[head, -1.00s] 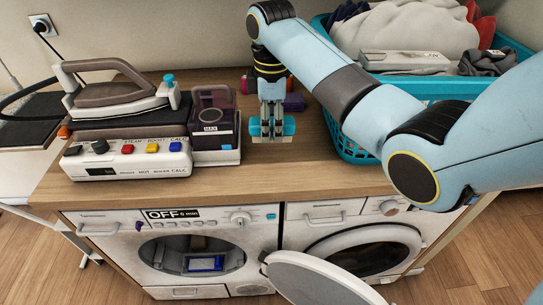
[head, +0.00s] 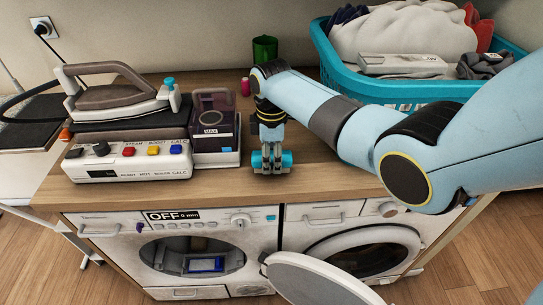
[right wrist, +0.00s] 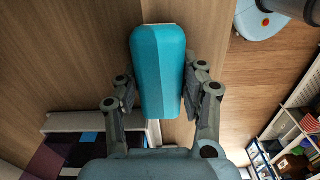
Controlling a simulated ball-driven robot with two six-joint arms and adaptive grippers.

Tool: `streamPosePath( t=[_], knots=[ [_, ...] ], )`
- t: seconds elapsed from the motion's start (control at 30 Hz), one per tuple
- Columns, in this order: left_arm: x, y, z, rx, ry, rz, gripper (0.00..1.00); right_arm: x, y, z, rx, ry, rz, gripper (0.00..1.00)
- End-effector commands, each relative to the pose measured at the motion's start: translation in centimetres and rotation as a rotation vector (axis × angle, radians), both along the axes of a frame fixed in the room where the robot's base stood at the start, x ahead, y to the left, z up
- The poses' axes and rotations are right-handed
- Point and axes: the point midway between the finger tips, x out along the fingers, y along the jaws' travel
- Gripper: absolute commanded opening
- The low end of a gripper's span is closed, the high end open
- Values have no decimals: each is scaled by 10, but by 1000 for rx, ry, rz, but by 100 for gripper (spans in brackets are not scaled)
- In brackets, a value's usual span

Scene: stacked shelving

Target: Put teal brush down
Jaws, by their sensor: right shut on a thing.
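The teal brush (right wrist: 158,75) lies lengthwise between the fingers of my right gripper in the right wrist view. My right gripper (head: 271,163) is shut on it, and teal shows on both sides of the fingers in the head view. The gripper points down over the front part of the wooden counter (head: 330,182), to the right of the steam iron station. The brush is low, at or just above the counter top; I cannot tell whether it touches. My left gripper is not in view.
A steam iron (head: 120,90) on its station (head: 125,160) stands at left. A teal laundry basket (head: 400,90) with clothes stands at right. A green cup (head: 264,50) and a pink spool (head: 245,87) are behind my arm. Two washing machines sit below; one round door (head: 318,280) is open.

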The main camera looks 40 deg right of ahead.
Motion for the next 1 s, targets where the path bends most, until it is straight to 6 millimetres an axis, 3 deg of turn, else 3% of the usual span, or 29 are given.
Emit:
streamPosePath(
  t=[0.07,0.1,0.27,0.67,1.0],
  knots=[
    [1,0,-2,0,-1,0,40,0,0,-3,1,1,0,15],
    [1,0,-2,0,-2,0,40,0,0,-4,1,1,0,42],
    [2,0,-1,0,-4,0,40,0,0,-3,1,1,0,63],
    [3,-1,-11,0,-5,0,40,0,0,-5,0,0,0,64],
    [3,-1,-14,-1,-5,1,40,-6,-3,63,-1,-4,1,64]
  ],
)
